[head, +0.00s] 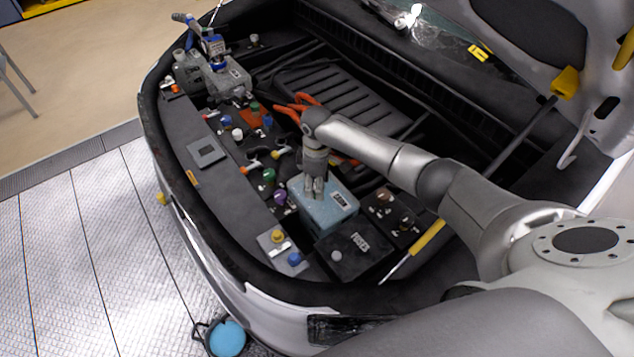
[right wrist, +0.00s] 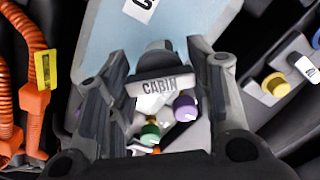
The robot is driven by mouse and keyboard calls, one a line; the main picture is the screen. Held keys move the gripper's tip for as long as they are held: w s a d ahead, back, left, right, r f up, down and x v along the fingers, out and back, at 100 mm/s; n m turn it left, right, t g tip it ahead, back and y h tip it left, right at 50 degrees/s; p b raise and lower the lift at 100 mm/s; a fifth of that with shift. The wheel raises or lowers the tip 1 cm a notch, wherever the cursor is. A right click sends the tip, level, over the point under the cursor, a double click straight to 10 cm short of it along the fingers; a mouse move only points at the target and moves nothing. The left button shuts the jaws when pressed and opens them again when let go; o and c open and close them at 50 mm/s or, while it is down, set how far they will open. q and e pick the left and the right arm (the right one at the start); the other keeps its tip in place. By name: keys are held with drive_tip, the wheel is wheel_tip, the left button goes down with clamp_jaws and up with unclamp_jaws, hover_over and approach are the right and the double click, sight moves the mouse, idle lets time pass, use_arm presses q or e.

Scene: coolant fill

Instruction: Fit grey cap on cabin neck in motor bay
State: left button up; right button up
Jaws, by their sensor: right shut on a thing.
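My right gripper (head: 315,188) reaches down over the left part of the light-blue tank (head: 343,212) in the motor bay. In the right wrist view its fingers (right wrist: 158,58) are shut on a dark grey cap (right wrist: 156,50). A grey plate marked CABIN (right wrist: 165,86) shows just below the cap in that view. The pale tank (right wrist: 105,35) lies behind the cap. The cabin neck is hidden by the cap and fingers, so I cannot tell whether the cap is seated on it. My left gripper is not in view.
A black FUSES box (head: 352,255) stands beside the tank. Purple (right wrist: 186,106) and green (right wrist: 150,133) caps sit near the gripper. Orange hoses (right wrist: 30,90) run at the left of the wrist view. A yellow-handled rod (head: 427,238) crosses the bay's right side.

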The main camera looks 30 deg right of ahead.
drive_tip(key=o, duration=1)
drive_tip(key=shift+w+f, duration=0.1)
drive_tip(key=shift+r, duration=0.2)
wheel_tip(320, 180, up, 12)
drive_tip(key=shift+f, duration=0.15)
